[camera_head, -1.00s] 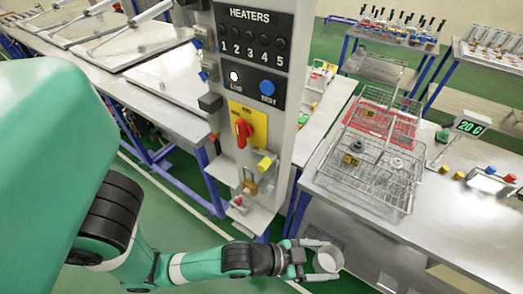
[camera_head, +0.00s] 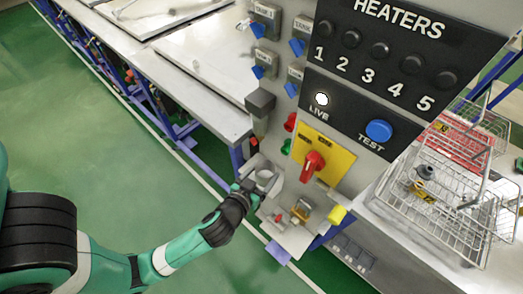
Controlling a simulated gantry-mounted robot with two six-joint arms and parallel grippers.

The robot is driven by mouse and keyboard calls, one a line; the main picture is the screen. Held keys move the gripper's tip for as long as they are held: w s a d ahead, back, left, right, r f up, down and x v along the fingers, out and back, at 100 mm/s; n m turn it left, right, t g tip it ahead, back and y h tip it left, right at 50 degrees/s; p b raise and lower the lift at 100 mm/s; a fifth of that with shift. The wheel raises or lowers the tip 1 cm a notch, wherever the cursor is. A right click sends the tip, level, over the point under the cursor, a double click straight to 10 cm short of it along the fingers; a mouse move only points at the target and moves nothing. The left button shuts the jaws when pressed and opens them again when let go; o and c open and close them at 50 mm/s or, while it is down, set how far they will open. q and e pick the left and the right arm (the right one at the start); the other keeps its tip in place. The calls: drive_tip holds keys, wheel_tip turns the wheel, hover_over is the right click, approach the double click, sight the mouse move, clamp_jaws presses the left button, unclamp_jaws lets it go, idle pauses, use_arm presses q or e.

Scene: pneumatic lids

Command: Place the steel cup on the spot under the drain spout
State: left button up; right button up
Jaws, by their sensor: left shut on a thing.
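My left gripper (camera_head: 253,189) is shut on the steel cup (camera_head: 267,178), a small pale cup with its open rim facing up. The gripper and cup are at the lower left side of the heater panel, beside its small ledge (camera_head: 292,240). I cannot tell whether the cup touches anything besides the gripper. I cannot clearly pick out the drain spout or the spot under it. My right gripper is not in view.
The heater panel (camera_head: 345,95) has a red rotary switch (camera_head: 313,166) on a yellow plate. A brass-coloured fitting (camera_head: 301,211) and a yellow block (camera_head: 337,214) sit near the ledge. Wire baskets (camera_head: 440,200) stand at the right. Green floor (camera_head: 130,190) is clear at the left.

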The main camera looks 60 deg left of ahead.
use_arm(q)
drive_tip(key=shift+w+a, duration=0.1)
drive_tip(key=shift+a, duration=0.05)
drive_tip(key=shift+f, duration=0.1)
drive_tip(key=w+a+f+b, duration=0.1)
drive_tip(key=a+f, duration=0.2)
drive_tip(key=a, duration=0.1)
drive_tip(key=w+a+f+b, duration=0.1)
drive_tip(key=a+f, duration=0.2)
drive_tip(key=a, duration=0.1)
drive_tip(key=w+a+f+b, duration=0.1)
drive_tip(key=w+a+f, duration=0.1)
drive_tip(key=a+f, duration=0.1)
drive_tip(key=shift+a+f+b, duration=0.15)
drive_tip(key=shift+a+b, duration=0.25)
drive_tip(key=shift+a, duration=0.3)
drive_tip(key=shift+a+f+b, duration=0.2)
drive_tip(key=shift+f+b, duration=0.6)
drive_tip(key=shift+f, duration=1)
drive_tip(key=shift+f, duration=0.1)
drive_tip(key=o, duration=1.4)
